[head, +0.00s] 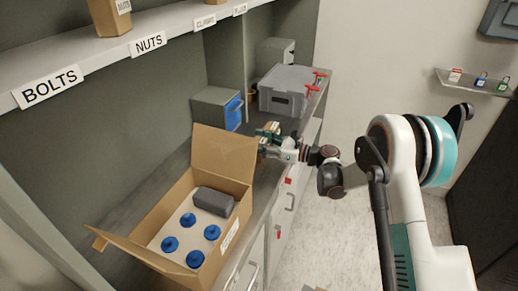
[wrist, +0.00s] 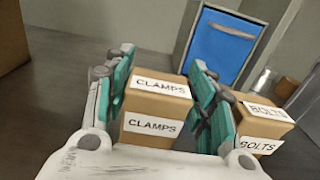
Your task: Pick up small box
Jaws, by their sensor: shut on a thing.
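In the wrist view a small brown cardboard box labelled CLAMPS (wrist: 155,110) sits between the two teal fingers of my gripper (wrist: 165,100). The fingers are shut on its sides. A second small box labelled BOLTS (wrist: 262,122) stands just to the right, outside the right finger. In the head view my gripper (head: 268,138) is over the counter, behind the open carton, and the small boxes there are mostly hidden by it. I cannot tell whether the held box is resting on the counter or lifted.
An open carton (head: 228,240) with blue-topped items and a dark grey block stands at the counter's front. A grey cabinet with a blue door (head: 233,111) and a grey crate (head: 285,91) stand further back. A labelled shelf (head: 110,48) runs above on the left.

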